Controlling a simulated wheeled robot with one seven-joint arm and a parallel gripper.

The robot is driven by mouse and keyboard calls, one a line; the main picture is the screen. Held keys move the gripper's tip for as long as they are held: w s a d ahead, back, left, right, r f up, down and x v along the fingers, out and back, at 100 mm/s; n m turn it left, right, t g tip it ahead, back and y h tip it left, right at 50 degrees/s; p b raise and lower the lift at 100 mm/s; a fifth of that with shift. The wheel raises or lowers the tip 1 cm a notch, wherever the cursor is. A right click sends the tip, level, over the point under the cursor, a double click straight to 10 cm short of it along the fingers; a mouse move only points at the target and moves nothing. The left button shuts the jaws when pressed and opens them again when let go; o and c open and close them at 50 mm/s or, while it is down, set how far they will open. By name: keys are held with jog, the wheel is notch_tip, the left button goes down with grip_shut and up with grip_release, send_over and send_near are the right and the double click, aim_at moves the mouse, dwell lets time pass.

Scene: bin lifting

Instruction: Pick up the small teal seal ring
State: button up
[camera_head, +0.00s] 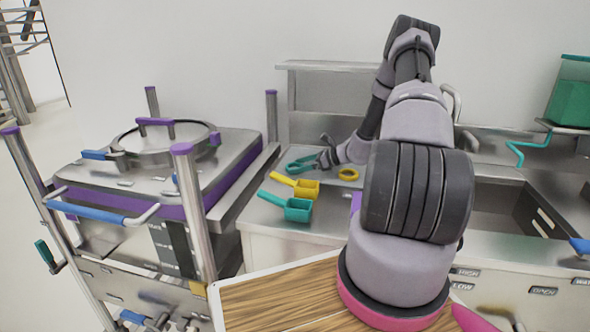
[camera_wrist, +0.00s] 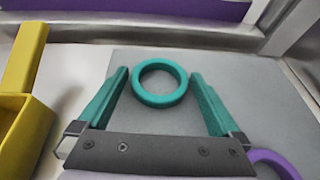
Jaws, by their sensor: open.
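The small teal seal ring (camera_wrist: 160,101) lies in the upper middle of the wrist view, over a grey metal surface. My gripper (camera_wrist: 160,72) is open, with its teal fingers on either side of the ring and a narrow gap at each side. The ring sits between the fingertips and is not gripped. In the head view my gripper (camera_head: 301,165) is low over the counter, left of the yellow ring; the teal ring cannot be told apart from the teal fingers there.
A yellow scoop (camera_head: 306,189) and a teal scoop (camera_head: 298,210) stand close in front of my gripper. A yellow ring (camera_head: 348,179) lies to its right. A purple ring (camera_wrist: 284,159) shows at the wrist view's lower right. A lidded steel unit (camera_head: 150,175) stands left.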

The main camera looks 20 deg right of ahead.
jog(key=c, duration=1.2)
jog(key=shift+r, duration=0.1)
